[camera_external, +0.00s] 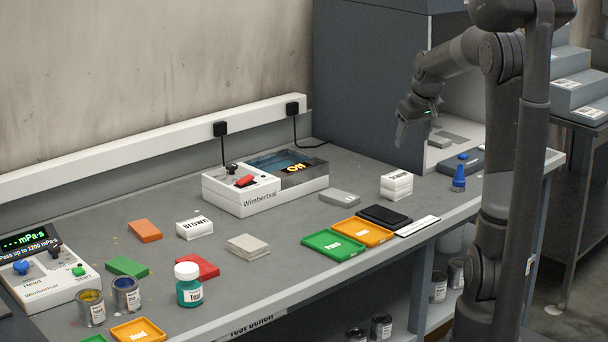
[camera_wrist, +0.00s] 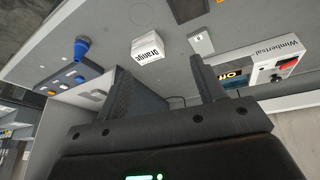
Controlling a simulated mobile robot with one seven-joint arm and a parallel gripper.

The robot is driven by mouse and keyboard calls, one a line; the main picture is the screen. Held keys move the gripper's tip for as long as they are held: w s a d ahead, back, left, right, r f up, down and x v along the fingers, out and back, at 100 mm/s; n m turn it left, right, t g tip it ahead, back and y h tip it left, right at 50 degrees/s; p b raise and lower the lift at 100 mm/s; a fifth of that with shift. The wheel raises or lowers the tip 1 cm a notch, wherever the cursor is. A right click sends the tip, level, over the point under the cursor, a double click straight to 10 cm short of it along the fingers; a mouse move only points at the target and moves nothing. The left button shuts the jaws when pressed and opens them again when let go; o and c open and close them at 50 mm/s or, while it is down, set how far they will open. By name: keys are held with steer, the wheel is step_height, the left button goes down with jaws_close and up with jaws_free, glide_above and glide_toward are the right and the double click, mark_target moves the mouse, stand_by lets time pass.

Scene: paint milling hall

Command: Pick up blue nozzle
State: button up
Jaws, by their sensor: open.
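The blue nozzle (camera_external: 458,178) stands upright on the grey bench near its right end, in front of a dark blue-grey case. It also shows in the wrist view at the upper left (camera_wrist: 82,48). My gripper (camera_external: 401,134) is raised above the bench, to the left of the nozzle and apart from it. In the wrist view the two fingers of my gripper (camera_wrist: 160,82) are spread with nothing between them. The nozzle lies outside the fingers, to the left.
A white block labelled Orange (camera_wrist: 147,47) stands near the nozzle; it also shows outside (camera_external: 396,185). A dark case (camera_external: 474,164) lies behind the nozzle. The white Wimbertsal device (camera_external: 240,194), green tray (camera_external: 333,245) and orange tray (camera_external: 363,231) are further left. A large grey cabinet (camera_external: 365,75) stands behind.

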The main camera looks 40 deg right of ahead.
steer(key=w+d+f+m, duration=0.1)
steer(key=d+f, duration=0.1)
steer(key=d, duration=0.5)
steer(key=d+f, duration=0.3)
steer(key=d, duration=0.3)
steer(key=m, duration=0.1)
glide_toward(462, 174)
steer(key=x, duration=1.1)
steer(key=shift+w+f, duration=0.1)
steer(key=shift+f, duration=0.25)
steer(key=shift+c, duration=0.3)
steer(key=c, duration=1)
steer(key=shift+r, duration=0.1)
